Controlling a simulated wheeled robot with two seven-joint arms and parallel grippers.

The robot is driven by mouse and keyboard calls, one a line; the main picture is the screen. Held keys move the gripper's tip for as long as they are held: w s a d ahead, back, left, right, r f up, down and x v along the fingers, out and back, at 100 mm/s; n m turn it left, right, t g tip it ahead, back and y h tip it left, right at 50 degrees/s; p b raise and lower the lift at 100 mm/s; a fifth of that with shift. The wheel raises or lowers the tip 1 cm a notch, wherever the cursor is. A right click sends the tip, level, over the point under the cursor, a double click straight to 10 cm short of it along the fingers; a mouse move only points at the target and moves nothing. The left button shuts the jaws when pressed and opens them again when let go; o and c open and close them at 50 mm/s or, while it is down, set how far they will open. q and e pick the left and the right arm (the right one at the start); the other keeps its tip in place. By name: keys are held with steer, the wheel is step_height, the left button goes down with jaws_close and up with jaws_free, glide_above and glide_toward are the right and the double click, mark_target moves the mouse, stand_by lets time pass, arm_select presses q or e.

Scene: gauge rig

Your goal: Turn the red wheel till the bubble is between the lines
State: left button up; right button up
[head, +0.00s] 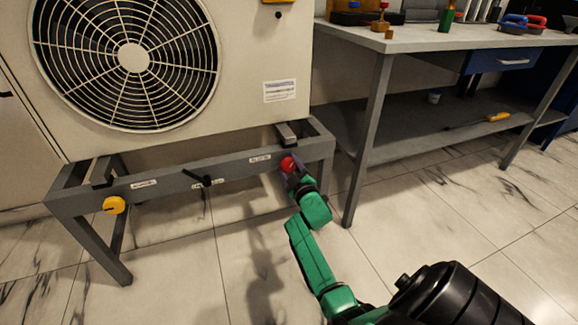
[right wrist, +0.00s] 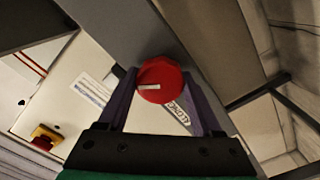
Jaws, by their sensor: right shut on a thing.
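The red wheel (head: 287,163) sits on the front rail of the grey frame, near its right end. In the right wrist view the red wheel (right wrist: 160,82) is round with a white mark across its face. My right gripper (head: 292,174) is at the wheel, shut on it, with one purple finger on each side in the right wrist view (right wrist: 161,88). I cannot make out a bubble or its lines in either view. My left gripper is not in view.
A yellow knob (head: 114,205) and a black handle (head: 204,181) sit on the same rail (head: 232,165), beside small labels. The fan unit (head: 260,60) rests on the frame. A workbench (head: 430,38) with tools stands at right. The tiled floor in front is clear.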

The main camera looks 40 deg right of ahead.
steer(key=shift+f, duration=0.1)
steer(key=o, duration=1.4)
arm_select(q)
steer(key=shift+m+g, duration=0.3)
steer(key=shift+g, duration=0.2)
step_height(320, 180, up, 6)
steer(key=p, duration=0.5)
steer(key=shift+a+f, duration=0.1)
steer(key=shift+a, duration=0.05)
arm_select(e)
steer(key=v, duration=1.4)
steer(key=shift+s+a, duration=0.15)
steer(key=shift+s, duration=0.15)
